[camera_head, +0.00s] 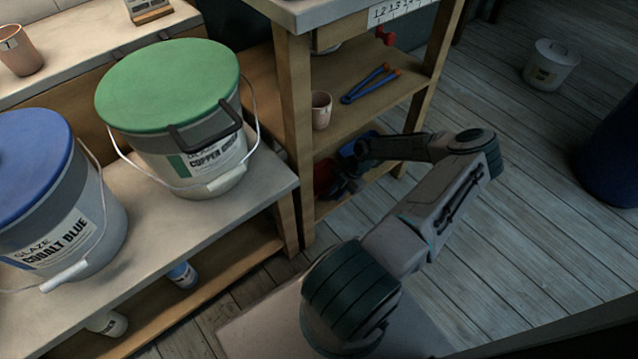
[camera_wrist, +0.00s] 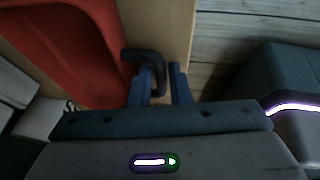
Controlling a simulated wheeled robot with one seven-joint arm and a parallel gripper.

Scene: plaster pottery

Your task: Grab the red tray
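The red tray (camera_wrist: 65,45) fills the upper left of the wrist view, with a dark hooked handle at its right edge. In the head view a small part of the red tray (camera_head: 323,178) shows on the low shelf, mostly hidden by my gripper and the post. My gripper (camera_wrist: 164,82) has its two blue fingers close on either side of the handle's end. I cannot tell whether they press on it. In the head view my gripper (camera_head: 342,172) is dark and small at the tray.
A blue thing (camera_head: 362,142) lies behind my gripper on the low shelf. A wooden post (camera_head: 296,140) stands left of my gripper. Open plank floor (camera_head: 500,130) lies to the right.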

